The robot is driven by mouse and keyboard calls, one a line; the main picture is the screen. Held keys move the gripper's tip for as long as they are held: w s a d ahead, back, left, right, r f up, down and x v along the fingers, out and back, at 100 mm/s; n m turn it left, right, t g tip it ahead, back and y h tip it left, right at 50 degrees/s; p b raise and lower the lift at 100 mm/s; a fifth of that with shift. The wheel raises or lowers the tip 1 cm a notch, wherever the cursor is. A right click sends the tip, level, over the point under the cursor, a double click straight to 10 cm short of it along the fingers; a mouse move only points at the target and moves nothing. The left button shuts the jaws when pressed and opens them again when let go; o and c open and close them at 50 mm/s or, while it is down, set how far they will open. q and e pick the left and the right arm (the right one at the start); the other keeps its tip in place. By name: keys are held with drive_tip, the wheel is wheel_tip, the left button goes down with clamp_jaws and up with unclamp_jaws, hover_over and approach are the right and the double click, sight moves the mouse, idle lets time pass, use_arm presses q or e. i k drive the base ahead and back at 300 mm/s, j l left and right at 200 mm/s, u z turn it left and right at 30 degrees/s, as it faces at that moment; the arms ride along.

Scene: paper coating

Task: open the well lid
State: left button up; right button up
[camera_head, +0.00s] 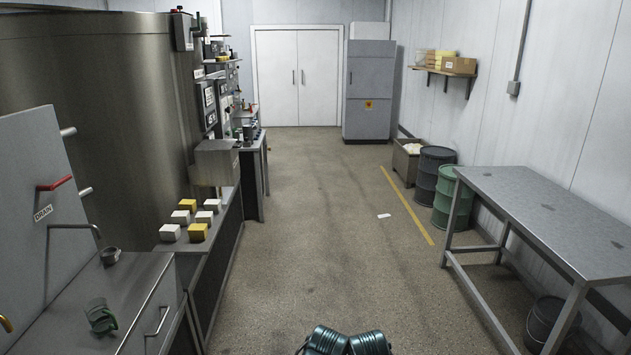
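I cannot pick out a well lid with certainty. A large metal cabinet or vessel (95,110) fills the left side. In front of it a grey panel (30,190) marked DRAIN has a red handle. A steel counter (140,290) below carries a small round metal cup (110,256) and a clear vessel with a green part (100,318). Two dark teal rounded parts at the bottom centre edge look like my own arms. No gripper fingers show, so neither gripper can be seen.
Yellow and white blocks (198,232) sit on a left ledge. A grey table (545,212), a green drum (452,198), a dark drum (432,168) and a crate (407,163) line the right. A white scrap (384,216) lies on the otherwise open central floor.

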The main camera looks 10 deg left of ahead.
sight(223, 144)
drive_tip(key=i+u, duration=0.4)
drive_tip(key=i, duration=0.35)
drive_tip(key=i+l+u, duration=0.15)
drive_tip(key=i+u, duration=0.2)
drive_tip(key=i, duration=0.45)
